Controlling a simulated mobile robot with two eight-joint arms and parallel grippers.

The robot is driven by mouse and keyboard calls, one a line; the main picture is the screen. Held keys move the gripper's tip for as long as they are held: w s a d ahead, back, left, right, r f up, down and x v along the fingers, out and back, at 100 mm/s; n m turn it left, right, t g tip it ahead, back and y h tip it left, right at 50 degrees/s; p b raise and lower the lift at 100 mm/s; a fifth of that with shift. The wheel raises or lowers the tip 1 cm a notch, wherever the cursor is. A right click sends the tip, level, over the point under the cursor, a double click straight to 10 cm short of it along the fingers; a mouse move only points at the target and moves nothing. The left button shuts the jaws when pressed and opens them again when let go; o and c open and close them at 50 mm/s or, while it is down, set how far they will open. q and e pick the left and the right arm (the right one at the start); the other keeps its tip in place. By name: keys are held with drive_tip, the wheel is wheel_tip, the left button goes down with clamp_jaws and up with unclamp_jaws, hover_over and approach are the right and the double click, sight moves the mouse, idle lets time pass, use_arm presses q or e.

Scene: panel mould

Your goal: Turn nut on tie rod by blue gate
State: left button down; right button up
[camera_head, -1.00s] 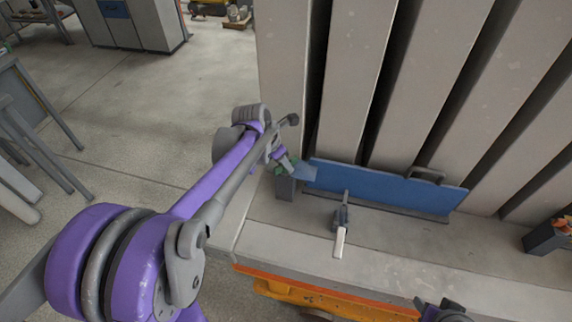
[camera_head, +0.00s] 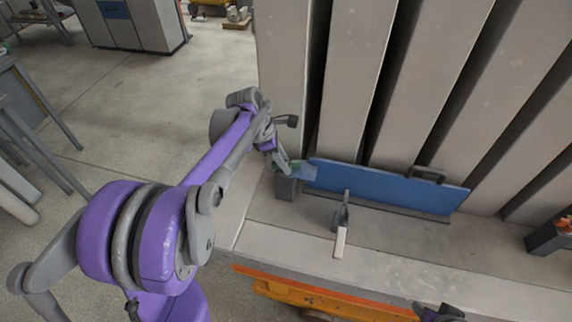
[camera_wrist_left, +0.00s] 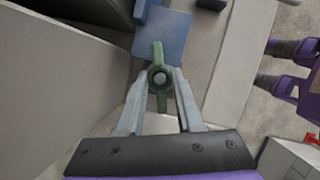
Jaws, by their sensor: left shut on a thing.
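The blue gate (camera_head: 385,188) stands along the foot of the grey panels, with a dark handle (camera_head: 426,174) on its top edge. A green wing nut (camera_wrist_left: 158,74) sits on the end of the tie rod (camera_wrist_left: 160,79) in front of a blue plate (camera_wrist_left: 163,35). My left gripper (camera_wrist_left: 160,88) is shut on the nut, one finger on each side of it. In the head view my left gripper (camera_head: 288,168) is at the gate's left end, where it mostly hides the nut. My right gripper (camera_head: 442,312) only just shows at the bottom edge, too little to read its jaws.
A clamp with a pale lever (camera_head: 341,240) stands on the concrete ledge before the gate. A dark box (camera_head: 549,236) with orange things sits at the right. The grey panels (camera_head: 345,85) rise close behind the gate. Open floor (camera_head: 150,110) lies to the left.

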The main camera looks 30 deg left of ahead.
use_arm(q)
drive_tip(key=m+g, duration=0.1)
drive_tip(key=m, duration=0.2)
use_arm(e)
drive_tip(key=shift+f, duration=0.15)
use_arm(q)
drive_tip(key=shift+w+m, duration=0.1)
drive_tip(key=shift+m, duration=0.2)
drive_tip(key=shift+m+g, duration=0.4)
drive_tip(key=shift+m, duration=0.2)
drive_tip(key=shift+m+g, duration=0.4)
drive_tip(key=shift+m, duration=0.6)
use_arm(e)
drive_tip(key=shift+s+f, duration=0.1)
use_arm(q)
drive_tip(key=shift+w, duration=0.1)
drive_tip(key=m+g, duration=0.1)
drive_tip(key=m, duration=0.1)
drive_tip(key=shift+r+m, duration=0.1)
drive_tip(key=shift+m, duration=0.2)
drive_tip(key=shift+s+r+m, duration=0.15)
drive_tip(key=shift+s+m, duration=0.25)
use_arm(e)
drive_tip(key=shift+s+d, duration=0.1)
drive_tip(key=shift+s, duration=0.15)
